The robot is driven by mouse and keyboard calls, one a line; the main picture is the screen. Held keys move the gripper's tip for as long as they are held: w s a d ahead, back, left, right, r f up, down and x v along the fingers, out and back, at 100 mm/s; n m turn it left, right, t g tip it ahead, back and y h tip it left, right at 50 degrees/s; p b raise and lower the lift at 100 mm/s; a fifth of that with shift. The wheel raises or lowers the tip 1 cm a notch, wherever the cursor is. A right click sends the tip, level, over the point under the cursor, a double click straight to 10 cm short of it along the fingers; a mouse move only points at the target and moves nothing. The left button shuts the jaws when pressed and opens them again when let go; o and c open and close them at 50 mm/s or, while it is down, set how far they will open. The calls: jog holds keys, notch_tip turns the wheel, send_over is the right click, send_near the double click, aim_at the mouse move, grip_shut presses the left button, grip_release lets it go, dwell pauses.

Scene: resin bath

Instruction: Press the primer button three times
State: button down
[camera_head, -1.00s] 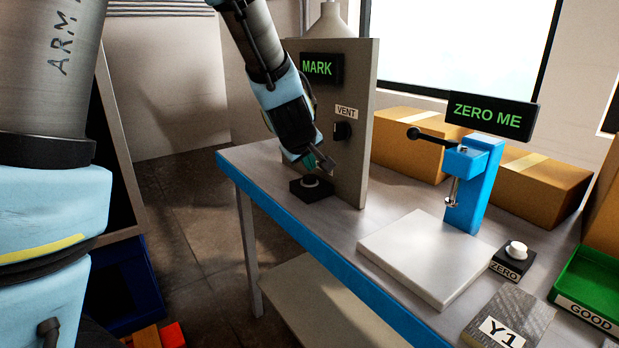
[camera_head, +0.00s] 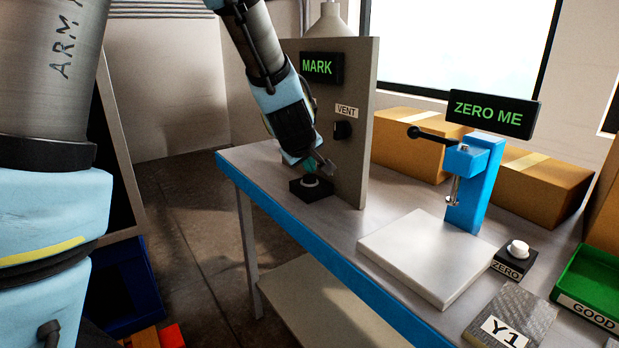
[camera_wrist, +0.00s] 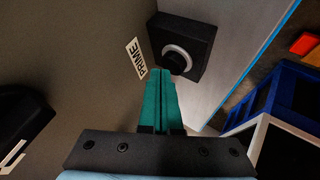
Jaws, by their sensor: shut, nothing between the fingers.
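The primer button is a black box (camera_head: 320,192) with a pale ring (camera_head: 311,181) on top, on the table at the foot of a grey upright panel. In the wrist view the ring (camera_wrist: 164,52) surrounds a dark round centre (camera_wrist: 176,63), and a "PRIME" label (camera_wrist: 135,59) is on the panel beside it. My gripper (camera_head: 318,170) is just above the button, angled down. Its two teal fingers (camera_wrist: 161,73) are together and empty, with the tips overlapping the ring's lower left edge in the wrist view. I cannot tell whether they touch the button.
The grey panel (camera_head: 358,90) stands close to my gripper, with a "MARK" display (camera_head: 321,69) and a dark vent knob (camera_head: 342,131). A white plate (camera_head: 415,250), a blue press (camera_head: 475,190) and a zero button (camera_head: 516,249) lie to the right. The table's blue edge (camera_head: 300,236) is in front.

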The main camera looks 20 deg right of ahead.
aim_at(310, 179)
jog(key=shift+f+b, duration=0.45)
jog(key=shift+f, duration=0.15)
dwell(0.3)
jog(key=shift+r, duration=0.15)
jog(key=shift+r+p, duration=0.85)
jog(key=shift+p, duration=0.15)
notch_tip(310, 179, up, 5)
jog(key=p, duration=0.5)
jog(key=shift+r, duration=0.1)
dwell(2.3)
